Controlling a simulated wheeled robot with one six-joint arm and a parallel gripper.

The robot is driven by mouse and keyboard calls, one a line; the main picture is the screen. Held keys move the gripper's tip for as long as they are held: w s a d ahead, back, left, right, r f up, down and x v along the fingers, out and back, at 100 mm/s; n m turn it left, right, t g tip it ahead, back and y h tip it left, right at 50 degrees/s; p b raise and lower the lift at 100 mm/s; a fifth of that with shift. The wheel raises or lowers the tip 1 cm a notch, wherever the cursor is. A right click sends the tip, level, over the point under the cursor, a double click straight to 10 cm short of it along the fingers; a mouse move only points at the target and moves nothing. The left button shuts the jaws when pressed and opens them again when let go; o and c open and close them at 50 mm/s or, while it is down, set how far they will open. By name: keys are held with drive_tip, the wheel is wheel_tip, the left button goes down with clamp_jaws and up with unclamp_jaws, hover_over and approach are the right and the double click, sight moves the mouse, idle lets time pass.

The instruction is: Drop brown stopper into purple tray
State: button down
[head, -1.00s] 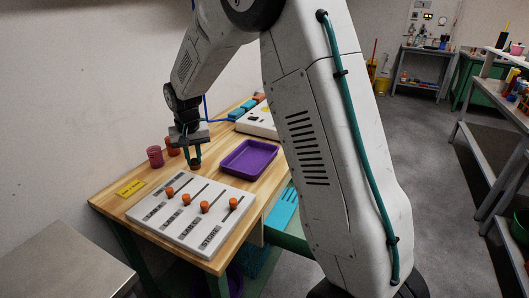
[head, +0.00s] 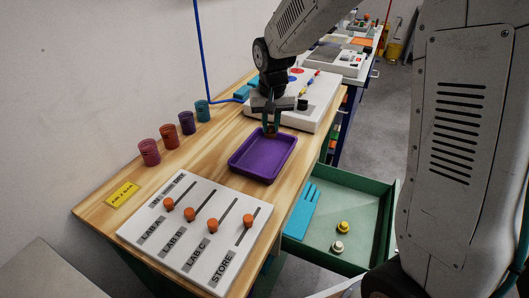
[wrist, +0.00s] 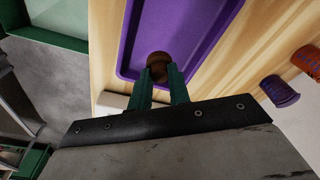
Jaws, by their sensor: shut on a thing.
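The purple tray (head: 262,165) lies on the wooden table, right of the row of cups and behind the white slider board. The brown stopper (head: 270,132) is between my gripper's fingertips (head: 271,121), at the far end of the tray. In the wrist view the stopper (wrist: 158,63) shows between the green fingers of my gripper (wrist: 160,72), with the purple tray (wrist: 195,55) behind it. My gripper is shut on the stopper and points down. The gap between stopper and tray floor is hard to judge.
Several coloured cups (head: 186,123) stand left of the tray. The white slider board (head: 193,230) with orange knobs lies in front. A white device (head: 312,110) stands behind. An open green drawer (head: 370,215) juts out at the right, holding a blue item and small knobs.

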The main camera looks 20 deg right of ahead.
sight(271, 132)
drive_tip(key=shift+f, duration=2.6)
drive_tip(key=c, duration=1.2)
unclamp_jaws()
drive_tip(key=shift+c, duration=0.2)
drive_tip(key=r, duration=0.5)
drive_tip(key=s+r, duration=0.1)
drive_tip(key=r, duration=0.2)
drive_tip(key=shift+a, duration=0.1)
drive_tip(key=shift+f, duration=0.1)
